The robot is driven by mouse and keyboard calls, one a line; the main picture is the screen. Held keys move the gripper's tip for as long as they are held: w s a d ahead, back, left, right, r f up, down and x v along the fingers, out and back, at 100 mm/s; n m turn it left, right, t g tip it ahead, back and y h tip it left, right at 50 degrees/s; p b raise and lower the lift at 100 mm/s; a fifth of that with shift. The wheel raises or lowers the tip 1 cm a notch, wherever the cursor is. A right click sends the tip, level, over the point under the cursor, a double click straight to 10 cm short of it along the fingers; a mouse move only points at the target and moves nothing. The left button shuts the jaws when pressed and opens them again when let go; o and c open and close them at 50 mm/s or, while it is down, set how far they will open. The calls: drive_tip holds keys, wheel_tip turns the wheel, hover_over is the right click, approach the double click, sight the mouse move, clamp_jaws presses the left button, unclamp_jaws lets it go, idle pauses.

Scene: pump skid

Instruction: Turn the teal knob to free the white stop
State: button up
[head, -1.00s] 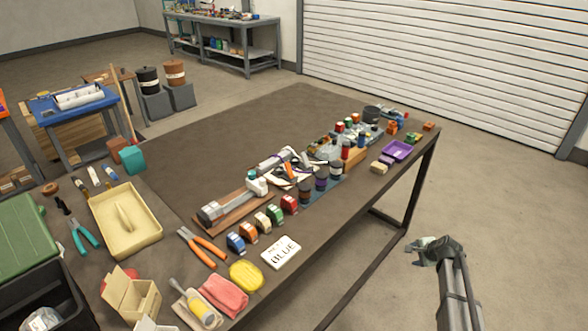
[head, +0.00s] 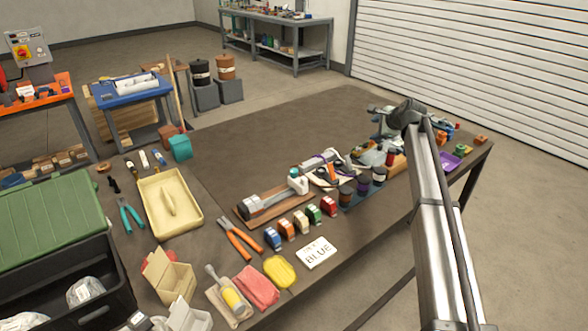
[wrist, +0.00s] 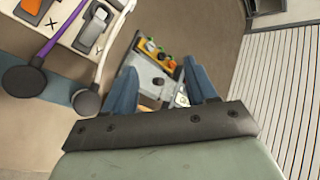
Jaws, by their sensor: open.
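My gripper (head: 383,125) is open and empty above the far right part of the table, over a cluster of small parts. In the wrist view its two blue fingers (wrist: 160,78) stand apart with nothing gripped. Between and beyond them lies a grey plate (wrist: 150,72) with small orange, yellow and green parts, apart from the fingers. I cannot tell a teal knob or a white stop for certain in either view. My arm and gripper hide some of the parts at that end of the table.
In the wrist view, white panels with an orange switch (wrist: 85,9) and a grey switch (wrist: 92,29) lie upper left. A wooden board (head: 262,212) bears a grey cylinder. Colored blocks, a "BLUE" card (head: 317,253) and pliers (head: 238,238) lie nearer. The table's back middle (head: 270,130) is clear.

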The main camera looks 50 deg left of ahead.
drive_tip(key=s+a+n+g+h, duration=0.1)
drive_tip(key=s+a+n+h, duration=0.1)
drive_tip(key=s+a, duration=0.35)
drive_tip(key=s+a+n+g+h, duration=0.1)
drive_tip(key=s+a+h, duration=0.15)
drive_tip(key=s, duration=0.55)
drive_tip(key=r+n+g+h, duration=0.1)
drive_tip(key=r+n+h, duration=0.15)
drive_tip(key=h, duration=0.35)
hover_over(294, 170)
drive_tip(key=shift+n+y, duration=0.25)
wheel_tip(294, 170, down, 14)
drive_tip(key=shift+s+r, duration=0.1)
drive_tip(key=shift+c, duration=0.5)
drive_tip(key=c, duration=1)
drive_tip(key=shift+o, duration=0.2)
